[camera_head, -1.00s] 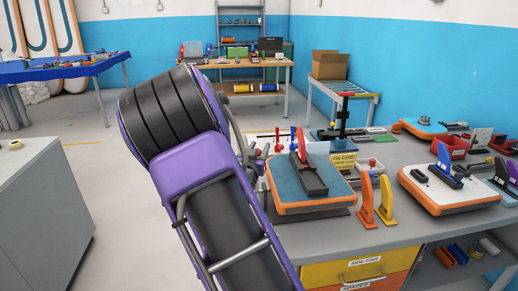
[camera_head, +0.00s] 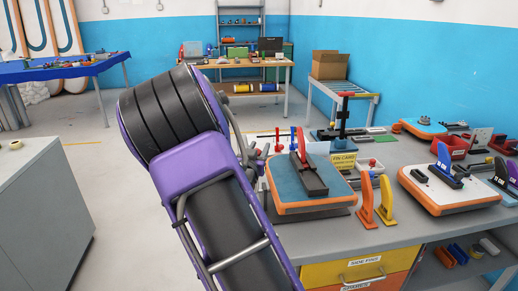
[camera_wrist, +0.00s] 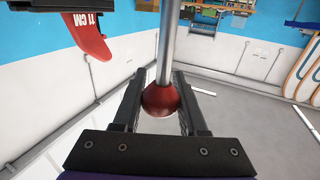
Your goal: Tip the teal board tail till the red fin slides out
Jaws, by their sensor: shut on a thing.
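The teal board tail (camera_head: 284,181), with an orange edge, rests on a dark stand at the bench's near left. The red fin (camera_head: 301,146) stands upright in a dark fin box (camera_head: 312,177) on top of it. In the wrist view, which looks upside down, the red fin (camera_wrist: 88,40), marked 11 CM, hangs at upper left. My gripper (camera_wrist: 164,80) is shut on a red ball knob (camera_wrist: 160,99) at the end of a metal rod (camera_wrist: 168,45). In the head view my purple arm hides most of the gripper and the knob.
An orange fin (camera_head: 366,200) and a yellow fin (camera_head: 385,200) stand right of the teal board. A white board (camera_head: 440,188) with a blue fin lies farther right. A yellow fin card (camera_head: 344,160) and a clamp post (camera_head: 342,120) stand behind. Open floor lies left of the bench.

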